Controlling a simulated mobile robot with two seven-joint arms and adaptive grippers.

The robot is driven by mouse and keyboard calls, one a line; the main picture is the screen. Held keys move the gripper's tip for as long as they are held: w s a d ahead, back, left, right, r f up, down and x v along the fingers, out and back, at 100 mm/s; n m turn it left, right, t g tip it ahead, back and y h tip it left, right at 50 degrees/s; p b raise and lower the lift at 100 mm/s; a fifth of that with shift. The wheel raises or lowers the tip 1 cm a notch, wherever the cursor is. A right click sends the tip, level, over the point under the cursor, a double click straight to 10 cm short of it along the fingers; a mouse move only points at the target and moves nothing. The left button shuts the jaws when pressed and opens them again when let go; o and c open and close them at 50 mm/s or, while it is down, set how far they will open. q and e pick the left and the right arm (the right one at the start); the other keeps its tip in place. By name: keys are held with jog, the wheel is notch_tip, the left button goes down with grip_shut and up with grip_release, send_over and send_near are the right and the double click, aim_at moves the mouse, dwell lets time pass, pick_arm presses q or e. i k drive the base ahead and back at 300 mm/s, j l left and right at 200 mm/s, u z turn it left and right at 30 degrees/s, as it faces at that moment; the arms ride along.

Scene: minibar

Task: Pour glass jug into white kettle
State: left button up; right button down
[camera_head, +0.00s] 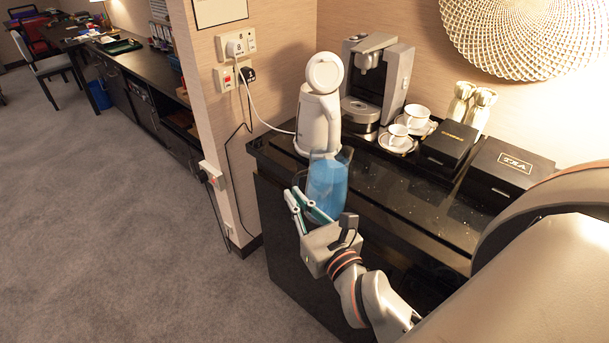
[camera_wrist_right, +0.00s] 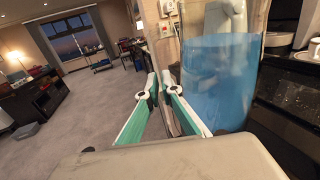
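The glass jug (camera_head: 327,186) holds blue liquid and looks upright. It is at the left front edge of the counter, overlapping that edge, and seems raised. My right gripper (camera_head: 304,200) is at the jug's left side, its teal fingers closed close together at the handle. In the wrist view the jug (camera_wrist_right: 215,85) stands right of the fingers (camera_wrist_right: 158,84); the contact is partly hidden. The white kettle (camera_head: 318,122) stands upright on the counter behind the jug, its round lid (camera_head: 324,72) raised. The jug covers part of the kettle's bottom. My left gripper is not in view.
A coffee machine (camera_head: 376,80) stands right of the kettle. White cups (camera_head: 417,115) on saucers, black boxes (camera_head: 511,170) and gold-white bottles (camera_head: 470,104) stand farther right. The front of the black counter (camera_head: 400,192) is clear. A wall with sockets (camera_head: 236,45) and cables is at left.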

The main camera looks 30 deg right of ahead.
aim_at(318, 115)
jog(key=z, duration=1.05)
jog(key=i+j+z, duration=0.15)
jog(key=j+z, duration=0.25)
jog(key=i+j+z, duration=0.1)
jog(key=j+z, duration=0.4)
jog(key=i+j+z, duration=0.1)
jog(key=j+z, duration=0.4)
jog(key=j, duration=0.95)
